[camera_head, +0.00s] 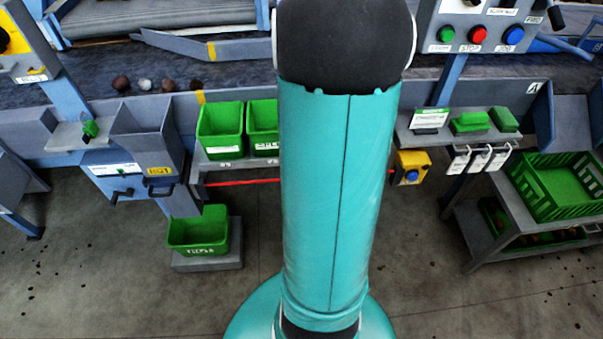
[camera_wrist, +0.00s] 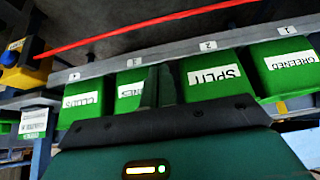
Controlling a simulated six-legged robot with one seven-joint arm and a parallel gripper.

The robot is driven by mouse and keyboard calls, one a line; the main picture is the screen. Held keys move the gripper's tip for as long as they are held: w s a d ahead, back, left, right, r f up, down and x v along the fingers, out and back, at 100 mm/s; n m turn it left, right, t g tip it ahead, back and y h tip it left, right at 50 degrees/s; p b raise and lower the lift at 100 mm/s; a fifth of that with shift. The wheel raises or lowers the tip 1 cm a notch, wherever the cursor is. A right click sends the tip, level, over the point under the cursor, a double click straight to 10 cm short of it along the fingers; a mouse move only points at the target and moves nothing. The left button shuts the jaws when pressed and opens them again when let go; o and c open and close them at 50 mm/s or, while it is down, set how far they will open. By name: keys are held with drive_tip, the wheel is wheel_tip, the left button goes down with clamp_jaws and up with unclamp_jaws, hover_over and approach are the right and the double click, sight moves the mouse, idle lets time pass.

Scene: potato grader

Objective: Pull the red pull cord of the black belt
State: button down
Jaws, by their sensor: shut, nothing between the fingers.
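The red pull cord (camera_head: 240,182) runs level below the shelf of green bins in the head view, partly hidden by my arm, toward a yellow box with a blue button (camera_head: 411,167). In the wrist view the red cord (camera_wrist: 140,27) slants across the top, and the yellow box (camera_wrist: 30,67) is at upper left. My gripper (camera_wrist: 158,87) is shut and empty, its fingertips in front of the green bins and apart from the cord in the picture. My arm hides the gripper in the head view. The dark belt (camera_head: 235,72) lies behind the bins.
Green bins (camera_head: 220,130) stand on the shelf; their numbered shelf edge (camera_wrist: 170,53) lies between fingertips and cord in the wrist view. A green crate (camera_head: 560,185) is at right.

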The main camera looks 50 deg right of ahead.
drive_tip(key=x, duration=0.9)
drive_tip(key=shift+w+f, duration=0.1)
drive_tip(key=shift+f, duration=0.1)
drive_tip(key=shift+s+a+f, duration=0.15)
drive_tip(key=shift+f, duration=0.75)
drive_tip(key=shift+s+a+f, duration=0.15)
drive_tip(key=shift+f, duration=3.05)
